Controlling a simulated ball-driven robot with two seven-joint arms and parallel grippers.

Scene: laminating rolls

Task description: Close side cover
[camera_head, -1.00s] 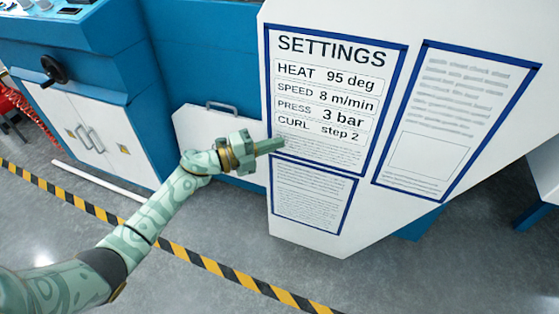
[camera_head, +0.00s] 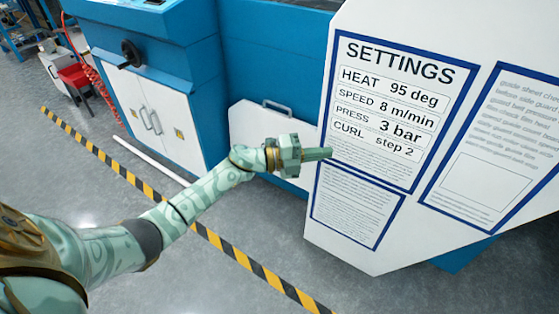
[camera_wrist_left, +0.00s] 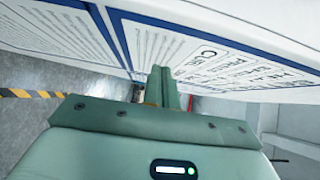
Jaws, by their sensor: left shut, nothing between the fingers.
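A large white panel (camera_head: 352,245), seemingly the side cover, stands out at the right in the head view and carries blue-framed sheets, one headed SETTINGS. It also spans the top of the left wrist view (camera_wrist_left: 215,20). My left gripper (camera_head: 322,154) is shut and empty. Its fingertips overlap the panel's left edge, beside the lower part of the SETTINGS sheet. The shut fingers also show in the left wrist view (camera_wrist_left: 162,86), very close to the panel. I cannot tell whether they touch it. My right gripper is out of view.
A blue machine body (camera_head: 265,60) stands behind, with a white low panel with a handle (camera_head: 250,135) and a white double-door cabinet (camera_head: 170,120). A yellow-black floor stripe (camera_head: 125,172) runs diagonally in front. The grey floor at lower left is mostly clear.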

